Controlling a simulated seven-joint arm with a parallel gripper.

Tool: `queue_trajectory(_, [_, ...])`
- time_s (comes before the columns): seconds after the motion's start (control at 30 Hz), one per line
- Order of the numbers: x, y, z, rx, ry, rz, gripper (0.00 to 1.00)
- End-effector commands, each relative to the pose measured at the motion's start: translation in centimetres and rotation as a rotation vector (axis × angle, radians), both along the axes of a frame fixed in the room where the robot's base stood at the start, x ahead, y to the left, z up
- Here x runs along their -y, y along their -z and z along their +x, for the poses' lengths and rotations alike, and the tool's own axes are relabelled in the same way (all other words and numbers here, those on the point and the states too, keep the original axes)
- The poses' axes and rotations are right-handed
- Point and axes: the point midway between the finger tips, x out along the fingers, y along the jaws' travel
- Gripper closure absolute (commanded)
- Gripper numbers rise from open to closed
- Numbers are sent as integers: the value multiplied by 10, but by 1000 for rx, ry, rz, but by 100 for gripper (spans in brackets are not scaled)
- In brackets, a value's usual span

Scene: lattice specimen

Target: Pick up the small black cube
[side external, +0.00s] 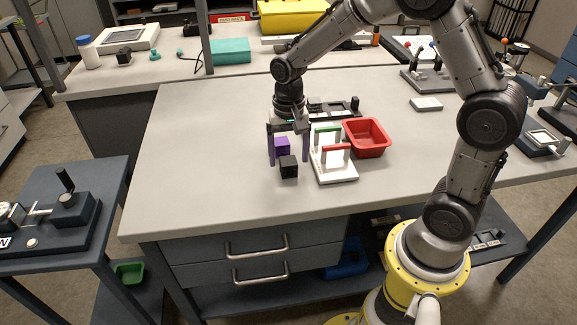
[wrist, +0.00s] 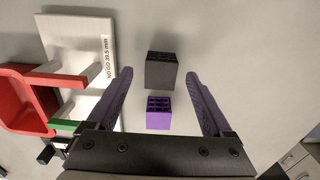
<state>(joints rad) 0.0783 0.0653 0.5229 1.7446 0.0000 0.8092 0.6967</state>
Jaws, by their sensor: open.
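The small black cube (side external: 289,167) sits on the grey table in the side external view, in front of a purple lattice block (side external: 282,145). In the wrist view the black cube (wrist: 161,70) lies just beyond the purple block (wrist: 158,112), with a small gap between them. My gripper (side external: 287,160) points down with its purple fingers spread wide. In the wrist view my gripper (wrist: 159,75) has one finger on each side of the two blocks, with space between fingers and blocks. It holds nothing. I cannot tell the fingertips' exact height above the table.
A white gauge fixture (side external: 335,172) with red and green bars stands close to the right of the cubes. A red bin (side external: 367,138) is beside it. A dark fixture (side external: 333,110) lies behind. The table's left part is clear.

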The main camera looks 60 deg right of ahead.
Motion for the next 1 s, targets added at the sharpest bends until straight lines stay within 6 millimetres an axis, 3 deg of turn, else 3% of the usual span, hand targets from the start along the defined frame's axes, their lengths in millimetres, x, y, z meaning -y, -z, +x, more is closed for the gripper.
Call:
queue_trajectory(0.2, [0,24,0,-1,0,0,15])
queue_trajectory(0.47, [0,26,0,0,0,0,15])
queue_trajectory(0.93, [0,25,1,0,0,0,100])
queue_trajectory(1.0, [0,25,1,1,0,-1,100])
